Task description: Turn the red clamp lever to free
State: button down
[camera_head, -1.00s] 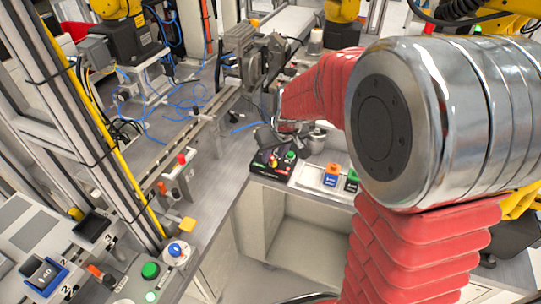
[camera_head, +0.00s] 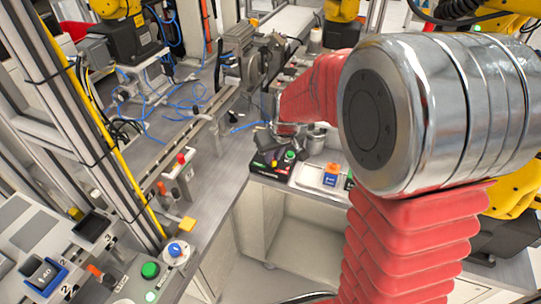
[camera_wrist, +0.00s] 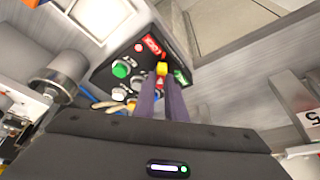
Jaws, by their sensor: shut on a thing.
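A small black control panel (camera_head: 256,166) sits at the corner of the grey bench. It also shows in the wrist view (camera_wrist: 103,77), with a red LOCK label (camera_wrist: 152,42), a green label (camera_wrist: 181,77) and a green button (camera_wrist: 121,69). My gripper (camera_wrist: 161,75) reaches over this panel, its two dark fingers close together. They are shut on the clamp lever (camera_wrist: 161,67), of which only a small yellow end with a little red shows between the fingertips. The lever points between the two labels; its exact angle is hard to tell. In the head view my arm's end partly covers the panel.
A white tray with an orange-and-blue block (camera_head: 331,174) stands right of the panel. A metal cylinder (camera_wrist: 62,74) is close to the gripper's left in the wrist view. Blue cables (camera_head: 180,103) lie on the bench behind. The floor before the bench is open.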

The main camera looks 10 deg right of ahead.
jog(key=shift+a, duration=0.2)
jog(key=shift+d, duration=0.1)
jog(key=shift+m, duration=0.6)
jog(key=shift+m+h, duration=1)
jog(key=shift+m, duration=1)
jog(key=m, duration=0.1)
jog(key=m+h, duration=0.1)
jog(key=m, duration=0.1)
jog(key=m+g, duration=0.1)
jog(key=m, duration=0.1)
jog(key=shift+w+a+h, duration=0.15)
jog(key=shift+a+h, duration=0.25)
jog(key=m+g, duration=0.1)
jog(key=m, duration=0.3)
jog(key=shift+w+h, duration=0.1)
jog(key=shift+h, duration=0.2)
jog(key=shift+w+a+r+m+g+h, duration=0.15)
jog(key=shift+m+g, duration=0.25)
jog(key=shift+m, duration=0.55)
jog(key=shift+d+f+m+g+h, duration=0.15)
jog(key=shift+m+g, duration=0.25)
jog(key=shift+m, duration=0.55)
jog(key=shift+a+r, duration=0.1)
